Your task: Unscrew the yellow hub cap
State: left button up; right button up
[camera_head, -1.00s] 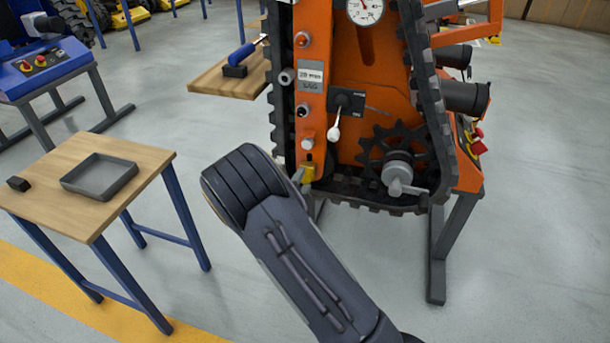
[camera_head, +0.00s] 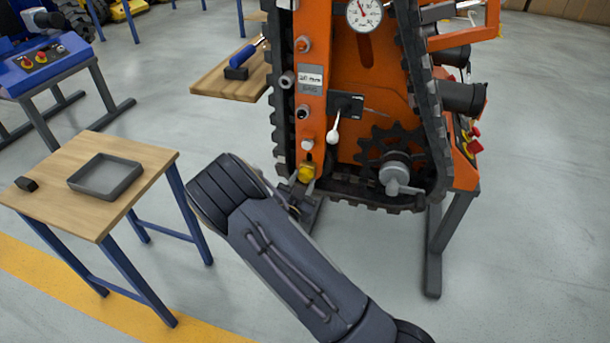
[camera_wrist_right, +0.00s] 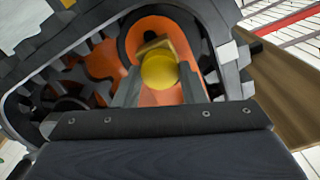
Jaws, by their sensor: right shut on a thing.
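The yellow hub cap (camera_head: 307,172) sits low on the orange panel of the tracked carrier (camera_head: 345,70), inside the track's lower left corner. My right gripper (camera_head: 305,181) is at the cap, its two fingers on either side of it. In the right wrist view the round yellow cap (camera_wrist_right: 159,70) shows between the fingers of my right gripper (camera_wrist_right: 160,84), which is shut on it. An angular yellow-brown part shows just behind the cap there. My left gripper is in neither view.
The black toothed track (camera_head: 437,120) and a sprocket (camera_head: 385,150) lie close right of the cap. A white-knobbed lever (camera_head: 333,136) is above it. A small table with a grey tray (camera_head: 106,177) and a dark block stands at left, with open floor between.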

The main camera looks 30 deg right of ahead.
jog(key=n+p, duration=0.1)
jog(key=n, duration=0.1)
jog(key=shift+r+n, duration=0.2)
jog(key=shift+n, duration=0.2)
jog(key=shift+n+p, duration=0.55)
jog(key=shift+n, duration=0.55)
jog(key=n, duration=0.3)
jog(key=shift+f+p, duration=0.1)
jog(key=shift+p, duration=0.3)
jog(key=shift+f+n, duration=0.1)
jog(key=shift+n, duration=0.7)
jog(key=o, duration=0.8)
